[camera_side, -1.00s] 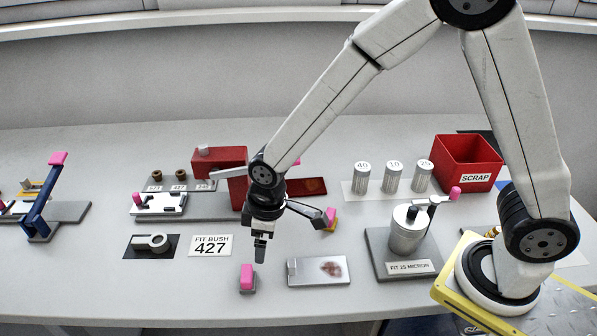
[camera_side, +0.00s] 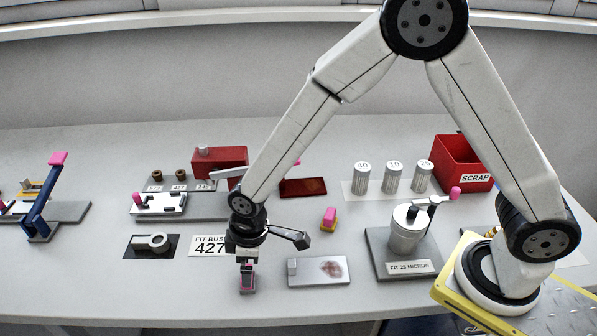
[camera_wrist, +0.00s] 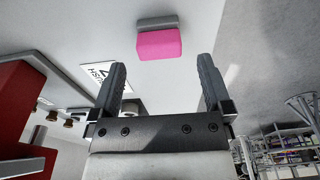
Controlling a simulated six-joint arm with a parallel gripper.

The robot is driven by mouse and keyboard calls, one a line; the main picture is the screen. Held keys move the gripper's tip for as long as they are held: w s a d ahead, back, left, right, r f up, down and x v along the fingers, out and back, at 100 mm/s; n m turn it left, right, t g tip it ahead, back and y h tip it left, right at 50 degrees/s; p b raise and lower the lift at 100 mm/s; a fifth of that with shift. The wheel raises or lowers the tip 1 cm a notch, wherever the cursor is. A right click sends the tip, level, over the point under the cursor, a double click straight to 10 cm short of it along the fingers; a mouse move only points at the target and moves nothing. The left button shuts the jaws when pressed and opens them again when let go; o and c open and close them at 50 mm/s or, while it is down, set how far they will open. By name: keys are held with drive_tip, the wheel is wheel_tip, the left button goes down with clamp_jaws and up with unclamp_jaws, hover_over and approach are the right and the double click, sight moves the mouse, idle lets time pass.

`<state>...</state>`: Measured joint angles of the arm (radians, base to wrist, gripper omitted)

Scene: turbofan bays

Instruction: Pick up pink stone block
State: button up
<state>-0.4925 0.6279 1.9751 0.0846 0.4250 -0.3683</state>
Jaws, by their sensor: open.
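The pink stone block (camera_side: 247,283), pink on a grey base, stands on the bench near its front edge in the side view. My gripper (camera_side: 247,268) points down right at it, and its fingers partly hide the block in that view. In the wrist view the pink block (camera_wrist: 158,44) lies just past the fingertips, lined up with the gap between them. My gripper (camera_wrist: 161,68) is open and nothing is between its fingers there. Whether the fingers touch the block cannot be told.
A metal plate with a reddish stain (camera_side: 319,271) lies just right of the block. A FIT BUSH 427 card (camera_side: 208,247) and a dark pad with a ring part (camera_side: 152,245) lie behind left. A pink and yellow block (camera_side: 329,218) stands behind right. The bench in front left is clear.

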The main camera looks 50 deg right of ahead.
drive_tip(key=shift+f, duration=0.1)
drive_tip(key=shift+w+a+f, duration=0.15)
drive_tip(key=shift+w+f, duration=0.05)
drive_tip(key=shift+f, duration=1.05)
drive_tip(key=shift+w+a+f, duration=0.1)
drive_tip(key=shift+w+f, duration=0.05)
drive_tip(key=shift+f, duration=1.05)
clamp_jaws()
drive_tip(key=shift+r, duration=0.1)
